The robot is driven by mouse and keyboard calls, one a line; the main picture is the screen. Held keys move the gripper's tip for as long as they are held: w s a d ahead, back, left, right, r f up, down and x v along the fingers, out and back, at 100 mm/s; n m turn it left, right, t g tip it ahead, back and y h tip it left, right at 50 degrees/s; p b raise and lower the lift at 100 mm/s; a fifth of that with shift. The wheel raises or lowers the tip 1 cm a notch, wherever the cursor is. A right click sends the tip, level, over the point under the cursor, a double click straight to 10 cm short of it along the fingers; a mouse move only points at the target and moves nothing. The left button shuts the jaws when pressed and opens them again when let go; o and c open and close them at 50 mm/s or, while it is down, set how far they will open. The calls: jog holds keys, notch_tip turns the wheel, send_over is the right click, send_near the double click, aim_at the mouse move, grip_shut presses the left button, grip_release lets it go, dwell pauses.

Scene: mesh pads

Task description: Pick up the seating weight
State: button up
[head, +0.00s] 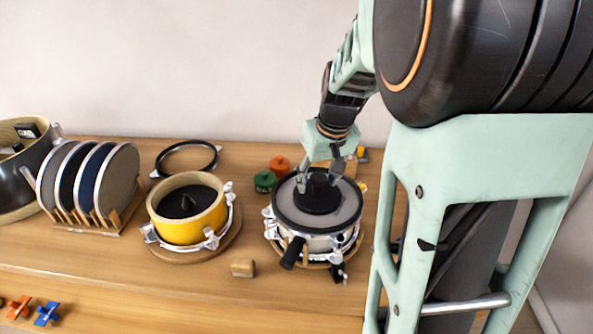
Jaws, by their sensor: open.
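The seating weight, a black disc with a raised round knob (315,198), sits on the grey mesh of a round pad (341,217). The pad has a black rim and lies on top of a clamped metal drum (320,245). My gripper (319,180) points down at the knob from above, with a finger on either side of it. The jaws are open. I cannot tell whether the fingers touch the knob. The gripper hides part of the knob's far side.
A yellow drum (198,222) on a round board stands to the left. A black ring (188,157) and green (265,181) and orange (279,165) knobs lie behind. A wooden block (242,267) lies in front.

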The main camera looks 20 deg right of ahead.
grip_shut()
dwell(0.3)
jog(key=shift+w+d+r, duration=0.1)
jog(key=shift+w+r, duration=0.1)
jog(key=shift+w, duration=0.05)
